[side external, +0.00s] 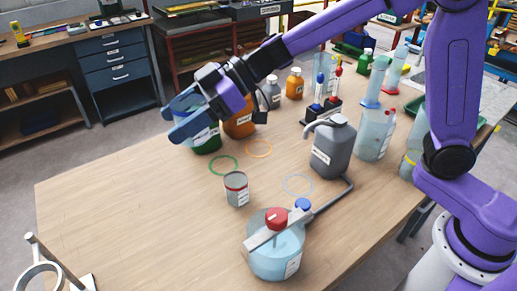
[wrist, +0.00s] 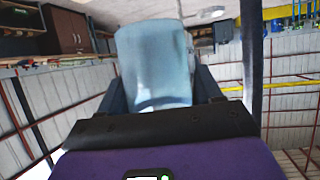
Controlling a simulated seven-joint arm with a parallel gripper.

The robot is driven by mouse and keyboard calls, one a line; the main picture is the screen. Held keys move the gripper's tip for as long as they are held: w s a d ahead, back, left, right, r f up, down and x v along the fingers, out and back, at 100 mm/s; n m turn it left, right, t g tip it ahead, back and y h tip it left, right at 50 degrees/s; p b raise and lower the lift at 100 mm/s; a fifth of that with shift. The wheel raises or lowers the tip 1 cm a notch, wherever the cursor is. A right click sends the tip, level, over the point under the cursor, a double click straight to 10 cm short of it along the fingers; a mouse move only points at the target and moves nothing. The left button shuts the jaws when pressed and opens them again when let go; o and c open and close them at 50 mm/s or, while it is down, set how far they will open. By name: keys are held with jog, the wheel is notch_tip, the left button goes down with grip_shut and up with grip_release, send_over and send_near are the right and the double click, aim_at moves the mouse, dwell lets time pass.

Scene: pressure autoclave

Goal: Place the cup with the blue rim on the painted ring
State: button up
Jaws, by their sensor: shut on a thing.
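My gripper (side external: 188,120) is raised over the far left part of the table, its fingers pointing left. In the wrist view it is shut on a pale blue, translucent cup (wrist: 155,65) between two dark fingers. A blue rim cannot be made out clearly, and the side view shows the cup mostly hidden by the fingers. Three painted rings lie on the wooden table: a green ring (side external: 223,156), an orange ring (side external: 258,141) and a pale blue-white ring (side external: 298,175). All three look empty and lie to the right of and below my gripper in the side view.
A grey cup with a red rim (side external: 236,190) stands near the green ring. A grey jug (side external: 333,150) and a red-capped vessel (side external: 275,255) flank the pale ring. A green container (side external: 208,145) and orange bottle (side external: 240,124) stand by my gripper. The table's left front is clear.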

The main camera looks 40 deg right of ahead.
jog(key=w+d, duration=1)
jog(key=d, duration=0.3)
jog(key=w+d+m+t, duration=0.1)
jog(key=w+d, duration=0.1)
jog(key=d, duration=0.9)
jog(key=w+d, duration=0.2)
jog(key=d, duration=0.8)
jog(key=f, duration=2.5)
jog(key=shift+s+a+f, duration=0.1)
jog(key=shift+a+f, duration=0.15)
jog(key=shift+f, duration=0.1)
jog(key=shift+w+a+r, duration=0.1)
jog(key=shift+w+a, duration=0.1)
jog(key=shift+a, duration=0.4)
jog(key=shift+w+a+r, duration=0.1)
jog(key=shift+w+a, duration=0.05)
jog(key=shift+a, duration=0.4)
jog(key=a, duration=0.2)
jog(key=w+a, duration=0.1)
jog(key=a, duration=0.2)
jog(key=shift+w+a, duration=0.3)
jog(key=shift+d+f, duration=0.1)
jog(key=shift+f, duration=0.5)
